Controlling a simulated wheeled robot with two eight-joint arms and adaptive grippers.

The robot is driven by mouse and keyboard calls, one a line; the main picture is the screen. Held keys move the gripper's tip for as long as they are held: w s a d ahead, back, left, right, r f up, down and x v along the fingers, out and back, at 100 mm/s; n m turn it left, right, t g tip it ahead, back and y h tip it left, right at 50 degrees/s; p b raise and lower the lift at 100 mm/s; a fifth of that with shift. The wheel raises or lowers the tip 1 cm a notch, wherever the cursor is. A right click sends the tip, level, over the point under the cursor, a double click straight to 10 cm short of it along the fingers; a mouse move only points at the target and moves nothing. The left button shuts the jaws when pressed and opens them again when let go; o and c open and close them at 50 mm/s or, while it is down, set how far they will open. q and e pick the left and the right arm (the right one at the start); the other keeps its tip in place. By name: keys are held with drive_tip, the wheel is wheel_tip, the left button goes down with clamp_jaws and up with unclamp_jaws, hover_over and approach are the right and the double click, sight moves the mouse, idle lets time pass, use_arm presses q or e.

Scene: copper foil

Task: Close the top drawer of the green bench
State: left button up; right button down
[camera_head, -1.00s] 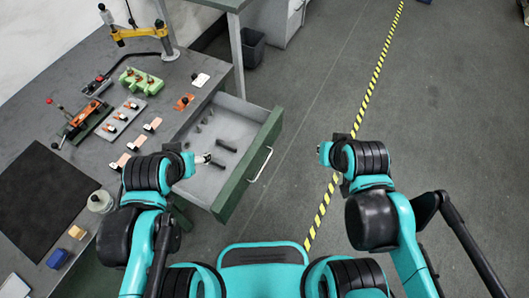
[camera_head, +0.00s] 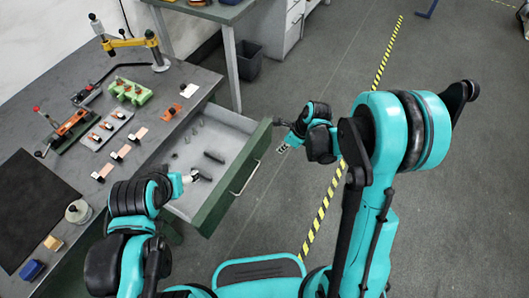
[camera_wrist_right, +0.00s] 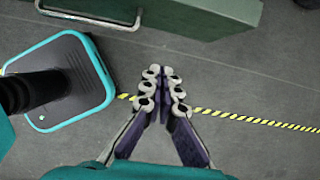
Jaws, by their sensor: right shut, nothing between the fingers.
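The top drawer of the green bench (camera_head: 228,190) is pulled out, with its green front and pale handle (camera_head: 251,178) facing the open floor. A few small dark items lie inside. The drawer front (camera_wrist_right: 205,18) and handle (camera_wrist_right: 88,17) also show at the top of the right wrist view. My right gripper (camera_head: 283,149) is just outside the drawer front, apart from the handle; in the wrist view its fingers (camera_wrist_right: 164,82) are shut and empty. My left gripper (camera_head: 192,177) is over the drawer's near left part; its fingers are too small to read.
A bin (camera_head: 248,60) stands on the floor behind. The floor right of the drawer is clear, with a yellow-black stripe (camera_head: 322,205).

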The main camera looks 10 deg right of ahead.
drive_tip(key=b, duration=0.4)
approach(258, 157)
wheel_tip(258, 157, down, 5)
drive_tip(key=s+d, duration=0.1)
drive_tip(key=d, duration=0.1)
use_arm(q)
drive_tip(key=shift+f+b, duration=0.5)
drive_tip(key=shift+f, duration=2.05)
use_arm(e)
drive_tip(key=shift+w+a+r, duration=0.15)
drive_tip(key=shift+w+a, duration=0.35)
drive_tip(key=shift+a, duration=0.25)
drive_tip(key=shift+w+a+r, duration=0.1)
drive_tip(key=shift+w+a, duration=0.4)
drive_tip(key=shift+a, duration=0.25)
drive_tip(key=shift+w, duration=0.1)
